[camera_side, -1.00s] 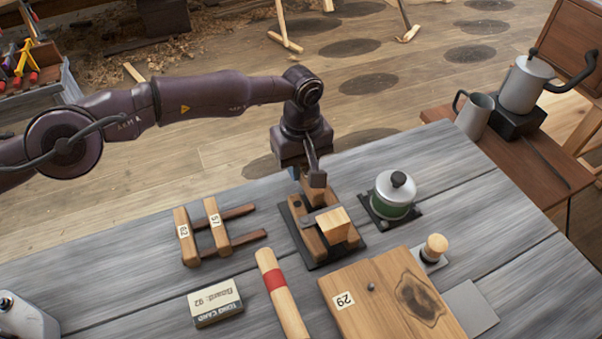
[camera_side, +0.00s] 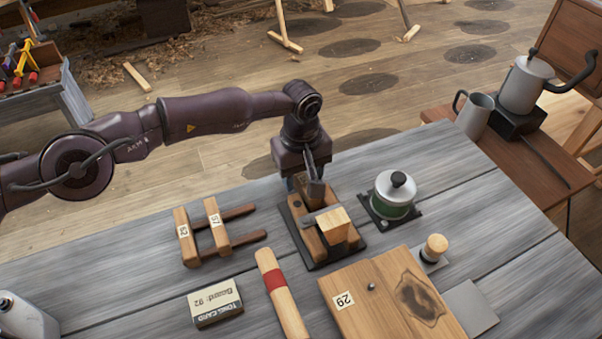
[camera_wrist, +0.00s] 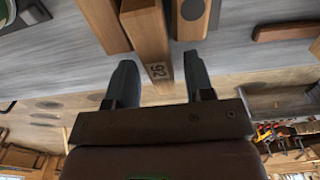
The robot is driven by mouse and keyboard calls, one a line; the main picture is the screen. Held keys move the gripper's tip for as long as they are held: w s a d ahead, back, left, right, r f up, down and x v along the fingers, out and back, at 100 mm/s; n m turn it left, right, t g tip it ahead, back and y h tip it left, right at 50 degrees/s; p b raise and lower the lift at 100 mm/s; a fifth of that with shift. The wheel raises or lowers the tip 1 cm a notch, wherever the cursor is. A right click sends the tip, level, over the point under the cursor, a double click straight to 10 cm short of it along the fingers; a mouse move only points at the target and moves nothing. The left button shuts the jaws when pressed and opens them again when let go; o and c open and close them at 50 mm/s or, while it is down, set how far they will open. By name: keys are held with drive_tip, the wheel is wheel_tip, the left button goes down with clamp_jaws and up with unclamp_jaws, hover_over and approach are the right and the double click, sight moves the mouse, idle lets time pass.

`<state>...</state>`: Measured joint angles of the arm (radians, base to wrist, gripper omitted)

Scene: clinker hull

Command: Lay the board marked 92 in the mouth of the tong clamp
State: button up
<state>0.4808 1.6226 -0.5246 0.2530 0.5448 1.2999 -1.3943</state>
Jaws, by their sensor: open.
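The board marked 92 (camera_wrist: 148,36) shows in the wrist view with its label on the end facing me. It lies between two other wooden pieces. My gripper (camera_wrist: 159,82) is open, with one finger on each side of the board's near end; a gap shows on the left. In the side view my gripper (camera_side: 304,190) is low at the back end of the wooden tong clamp (camera_side: 307,240), which has a dark base, a metal bar and a pale block. The gripper hides most of the board there. I cannot tell how deep the board sits in the clamp.
Two numbered boards (camera_side: 216,225) lie on dark rails to the left. A card reading "Board: 92" (camera_side: 215,302) lies in front. A red-banded wooden rod (camera_side: 277,285), a wide board (camera_side: 352,295) and a green-and-silver pot (camera_side: 394,195) stand or lie close to the clamp.

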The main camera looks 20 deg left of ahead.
wheel_tip(320, 180, up, 12)
drive_tip(key=shift+f, duration=0.2)
drive_tip(key=shift+w, duration=0.1)
wheel_tip(320, 180, up, 13)
drive_tip(key=m+t, duration=0.2)
drive_tip(key=m, duration=0.1)
hover_over(301, 175)
drive_tip(key=s+a, duration=0.1)
drive_tip(key=a, duration=0.4)
drive_tip(key=s+a+r+m+t, duration=0.1)
drive_tip(key=s+a+r+m, duration=0.2)
drive_tip(key=s+a+r, duration=0.65)
drive_tip(key=s+a+r+m+t, duration=0.15)
drive_tip(key=s+a+r, duration=0.25)
drive_tip(key=s+a, duration=0.75)
drive_tip(key=s+a+f, duration=0.2)
drive_tip(key=s, duration=0.2)
drive_tip(key=s+a+f+m+t, duration=0.1)
drive_tip(key=s+a+f, duration=0.1)
drive_tip(key=s, duration=0.3)
drive_tip(key=shift+s+a+f, duration=0.2)
drive_tip(key=shift+a+f, duration=0.15)
drive_tip(key=shift+f, duration=0.3)
